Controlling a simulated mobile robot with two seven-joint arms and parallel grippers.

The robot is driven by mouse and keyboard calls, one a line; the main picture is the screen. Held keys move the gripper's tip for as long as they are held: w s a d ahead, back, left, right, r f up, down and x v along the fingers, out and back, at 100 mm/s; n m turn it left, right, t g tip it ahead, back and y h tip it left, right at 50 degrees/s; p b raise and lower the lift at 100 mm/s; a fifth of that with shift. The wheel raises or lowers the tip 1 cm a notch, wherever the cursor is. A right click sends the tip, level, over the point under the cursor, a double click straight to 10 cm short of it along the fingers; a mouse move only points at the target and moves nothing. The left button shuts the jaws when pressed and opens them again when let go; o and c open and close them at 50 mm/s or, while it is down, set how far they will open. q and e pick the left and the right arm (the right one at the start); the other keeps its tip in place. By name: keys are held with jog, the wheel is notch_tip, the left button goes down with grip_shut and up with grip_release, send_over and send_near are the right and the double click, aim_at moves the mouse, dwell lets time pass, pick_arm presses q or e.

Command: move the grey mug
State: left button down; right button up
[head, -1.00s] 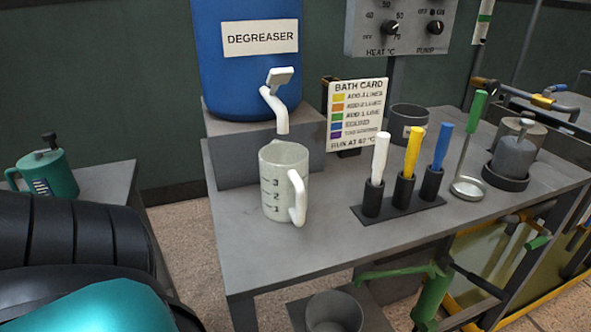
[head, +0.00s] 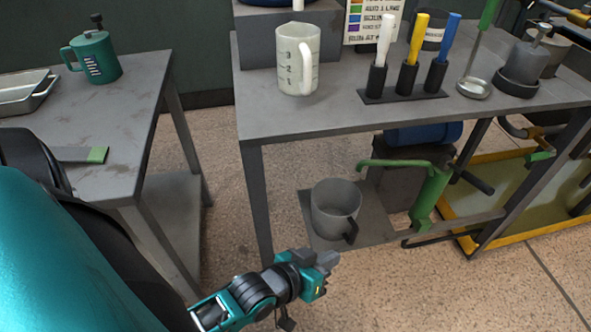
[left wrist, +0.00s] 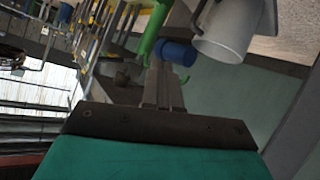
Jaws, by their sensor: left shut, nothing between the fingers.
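The grey mug (head: 336,208) stands upright on a low shelf plate under the table, its dark handle toward the front right. It also shows, cut off by the top edge, in the left wrist view (left wrist: 232,30). My left gripper (head: 328,261) is shut and empty. In the head view it appears just below the mug, in front of the shelf plate, apart from the mug. Its closed fingers show in the left wrist view (left wrist: 163,84). My right gripper is not in view.
A green hand pump (head: 432,195) stands right of the mug. The grey table (head: 350,120) above holds a white measuring jug (head: 298,62) and a rack of coloured handles (head: 405,95). A side table (head: 120,130) stands left. The floor between the tables is clear.

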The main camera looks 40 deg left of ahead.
pick_arm(q)
jog(key=w+a+f+n+t+y+b, duration=0.1)
jog(key=w+a+f+n+t+b, duration=0.25)
jog(key=f+n, duration=0.35)
jog(key=n+t+y+b, duration=0.2)
jog(key=n+y+b, duration=0.25)
jog(key=n, duration=0.75)
send_near(315, 208)
jog(key=shift+y, duration=0.35)
jog(key=w, duration=0.2)
jog(key=w+b, duration=0.1)
jog(key=w, duration=0.1)
jog(key=w+a, duration=0.1)
jog(key=w, duration=0.1)
jog(key=shift+w+f+b, duration=0.15)
jog(key=shift+f+b, duration=0.15)
jog(key=shift+b, duration=0.1)
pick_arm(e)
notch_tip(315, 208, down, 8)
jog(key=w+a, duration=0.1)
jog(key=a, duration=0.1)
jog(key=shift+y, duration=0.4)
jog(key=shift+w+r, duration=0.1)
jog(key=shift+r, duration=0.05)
